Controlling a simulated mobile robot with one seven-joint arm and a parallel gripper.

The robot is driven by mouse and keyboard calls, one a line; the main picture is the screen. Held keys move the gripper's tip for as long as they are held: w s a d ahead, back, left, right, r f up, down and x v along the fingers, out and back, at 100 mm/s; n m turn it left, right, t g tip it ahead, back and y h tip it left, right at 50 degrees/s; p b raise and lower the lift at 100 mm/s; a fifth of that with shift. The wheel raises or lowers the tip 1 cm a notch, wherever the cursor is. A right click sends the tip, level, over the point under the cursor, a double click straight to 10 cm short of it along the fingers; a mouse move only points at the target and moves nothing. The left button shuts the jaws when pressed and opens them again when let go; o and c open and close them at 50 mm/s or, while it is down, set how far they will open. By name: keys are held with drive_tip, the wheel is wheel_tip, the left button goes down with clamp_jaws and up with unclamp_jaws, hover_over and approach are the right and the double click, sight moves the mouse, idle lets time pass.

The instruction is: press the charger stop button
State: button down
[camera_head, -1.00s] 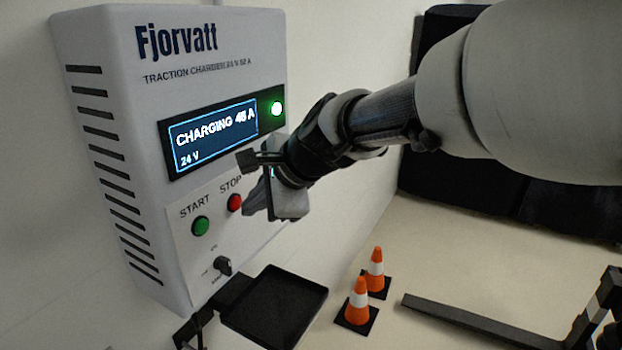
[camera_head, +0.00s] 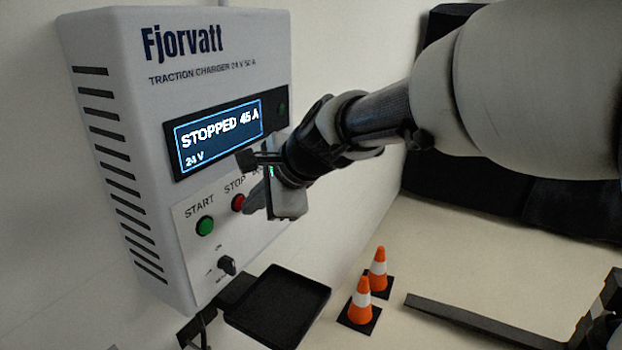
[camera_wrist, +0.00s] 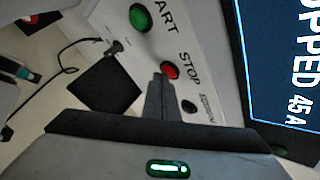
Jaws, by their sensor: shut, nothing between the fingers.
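The charger (camera_head: 105,130) is a white box on the wall in the head view. Its display (camera_head: 218,140) reads "STOPPED 45 A" and "24 V", and the lamp (camera_head: 281,107) beside it is dark. The red stop button (camera_head: 238,202) sits under the word STOP, right of the green start button (camera_head: 205,225). My gripper (camera_head: 252,200) is shut and empty, its fingertips at or just beside the red button. In the wrist view the red button (camera_wrist: 170,70) shows just beyond the fingertips (camera_wrist: 158,80). I cannot tell whether they touch it.
A black rotary switch (camera_head: 227,265) sits below the buttons. A black tray (camera_head: 278,305) juts out under the charger. Two orange and white cones (camera_head: 361,300) stand on the floor, with a dark fork (camera_head: 470,320) to their right.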

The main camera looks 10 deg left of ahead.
idle(0.3)
drive_tip(key=shift+s+d+b, duration=0.35)
drive_tip(key=shift+d, duration=0.45)
drive_tip(key=shift+d, duration=0.1)
drive_tip(key=d, duration=0.1)
drive_tip(key=s+d+b, duration=0.1)
drive_tip(key=d, duration=0.1)
drive_tip(key=s+d, duration=0.1)
drive_tip(key=shift+d+b, duration=0.2)
drive_tip(key=shift+b, duration=0.1)
